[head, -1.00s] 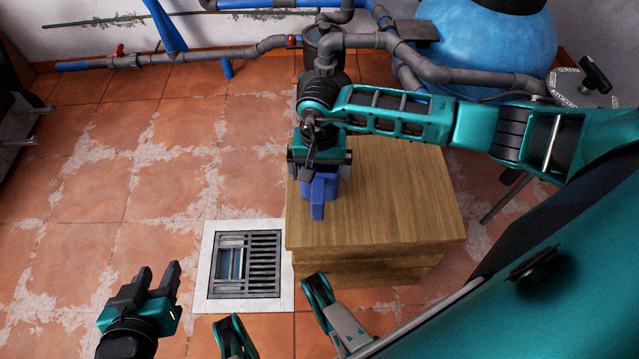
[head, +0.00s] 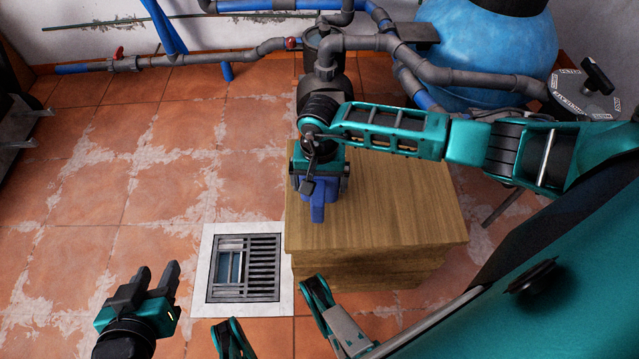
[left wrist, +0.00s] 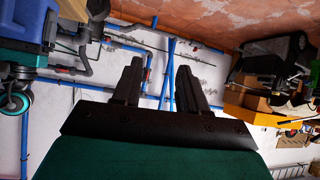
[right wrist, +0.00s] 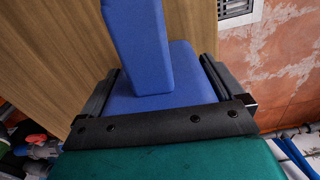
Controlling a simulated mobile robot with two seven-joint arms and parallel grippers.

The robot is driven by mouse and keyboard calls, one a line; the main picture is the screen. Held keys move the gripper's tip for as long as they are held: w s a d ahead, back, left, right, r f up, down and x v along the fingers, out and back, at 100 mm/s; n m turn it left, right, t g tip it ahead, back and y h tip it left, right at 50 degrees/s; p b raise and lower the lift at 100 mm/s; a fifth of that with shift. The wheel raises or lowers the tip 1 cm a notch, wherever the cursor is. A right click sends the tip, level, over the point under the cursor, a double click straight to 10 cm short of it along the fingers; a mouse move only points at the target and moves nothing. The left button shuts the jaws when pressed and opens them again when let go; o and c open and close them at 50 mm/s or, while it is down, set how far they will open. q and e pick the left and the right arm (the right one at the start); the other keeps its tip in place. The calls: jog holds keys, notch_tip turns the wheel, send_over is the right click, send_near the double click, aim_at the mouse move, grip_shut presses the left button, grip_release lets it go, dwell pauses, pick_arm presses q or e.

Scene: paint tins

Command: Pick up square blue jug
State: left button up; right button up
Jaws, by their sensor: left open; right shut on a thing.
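The square blue jug (head: 318,207) is at the left part of the wooden cabinet top, partly hidden under my right gripper (head: 320,178). In the right wrist view, the blue jug (right wrist: 180,75) sits between the two dark fingers of my right gripper (right wrist: 158,85), which are shut on its sides. A tall blue part of it rises toward the camera. Whether its base touches the wood is hidden. My left gripper (head: 160,278) is open and empty, above the floor at the lower left. Its two fingers also show apart in the left wrist view (left wrist: 155,85).
The wooden cabinet (head: 400,210) has a bare top right of the jug. A floor drain grate (head: 245,268) lies left of it. Grey pipes (head: 450,70) and a large blue tank (head: 490,50) stand behind. The tiled floor at left is clear.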

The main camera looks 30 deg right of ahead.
jog(key=shift+r, duration=0.5)
pick_arm(q)
jog(key=s+a+r+y+p, duration=0.1)
jog(key=a+r+p, duration=0.3)
jog(key=r+p, duration=0.9)
jog(key=s+p, duration=0.1)
jog(key=p, duration=0.6)
jog(key=shift+a+r, duration=0.2)
pick_arm(e)
notch_tip(320, 180, up, 43)
jog(key=a+n, duration=0.1)
jog(key=n, duration=0.5)
pick_arm(q)
jog(key=shift+s+d+f, duration=0.1)
jog(key=shift+f, duration=0.05)
pick_arm(e)
jog(key=shift+w+f, duration=0.1)
